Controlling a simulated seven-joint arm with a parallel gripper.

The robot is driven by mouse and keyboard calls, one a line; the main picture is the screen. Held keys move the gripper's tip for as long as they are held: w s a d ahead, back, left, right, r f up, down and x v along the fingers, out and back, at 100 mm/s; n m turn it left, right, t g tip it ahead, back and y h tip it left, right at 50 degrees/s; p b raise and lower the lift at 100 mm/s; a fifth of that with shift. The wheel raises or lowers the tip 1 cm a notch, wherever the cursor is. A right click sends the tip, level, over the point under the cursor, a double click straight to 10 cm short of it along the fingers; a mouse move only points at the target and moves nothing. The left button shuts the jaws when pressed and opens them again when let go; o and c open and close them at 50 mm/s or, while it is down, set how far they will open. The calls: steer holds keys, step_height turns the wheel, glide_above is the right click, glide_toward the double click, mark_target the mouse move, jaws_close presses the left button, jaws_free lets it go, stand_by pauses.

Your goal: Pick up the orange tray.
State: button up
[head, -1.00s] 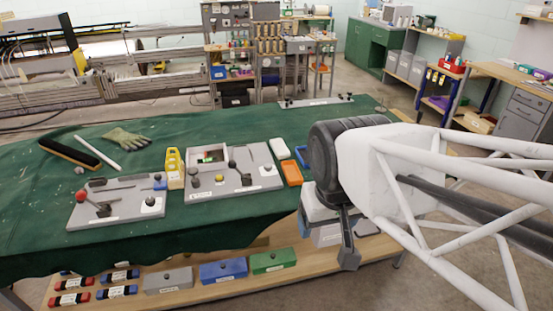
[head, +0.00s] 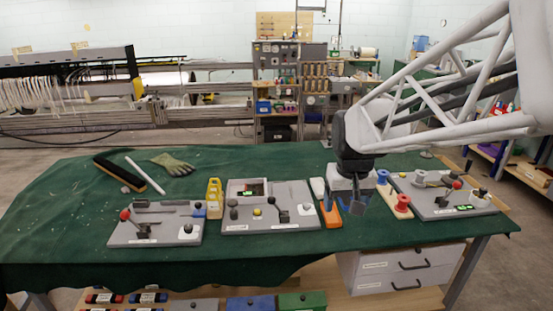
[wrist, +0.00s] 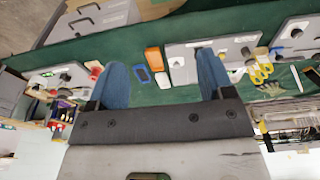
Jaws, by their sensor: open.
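The orange tray (head: 331,217) is small and oblong and lies on the green cloth, just right of the middle grey panel, in the head view. It also shows in the wrist view (wrist: 154,59), beyond and between my two blue fingers. My gripper (head: 356,206) is above the table, to the right of the tray in the head view. In the wrist view my gripper (wrist: 162,76) has its fingers wide apart with nothing between them, and it is clear of the tray.
A white block (head: 318,187) lies behind the tray. A blue open frame (wrist: 143,74) is close beside it in the wrist view. The middle panel (head: 268,207) has levers and knobs. A spool holder (head: 401,212) and another panel (head: 440,195) are to the right.

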steer(key=w+d+f, duration=0.1)
steer(key=w+f, duration=0.2)
steer(key=w, duration=0.3)
steer(key=w+d+f+g, duration=0.1)
steer(key=w+d+f, duration=0.15)
steer(key=w, duration=0.45)
steer(key=w+d+f, duration=0.1)
steer(key=w+f, duration=0.2)
steer(key=w, duration=0.3)
glide_toward(331, 217)
steer(key=shift+w+g, duration=0.35)
steer(key=shift+g, duration=0.05)
steer(key=shift+f, duration=1.25)
steer(key=shift+f, duration=0.1)
steer(key=shift+f, duration=2.55)
